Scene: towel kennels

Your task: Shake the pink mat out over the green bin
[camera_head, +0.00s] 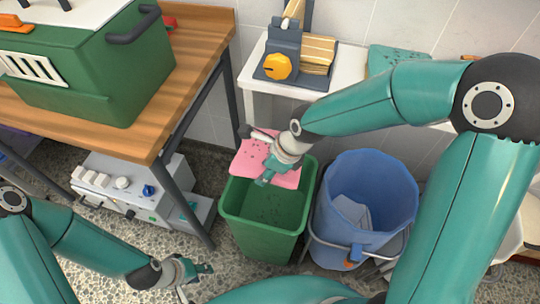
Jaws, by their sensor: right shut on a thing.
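The pink mat (252,153) has small dark specks on it and shows above the back rim of the green bin. My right gripper (265,177) is shut on the mat, and the gripper and wrist cover part of it. The green bin (259,247) stands on the floor with its top open, and some dark specks show inside. My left gripper (205,276) is empty at the lower left, in front of the bin and low; its fingers are too small to tell whether they are apart.
A blue bucket (366,192) with something pale inside stands right of the bin. A wooden table (190,70) with a green box (130,75) is at the left, above a white appliance (125,190). A white shelf (262,77) is behind.

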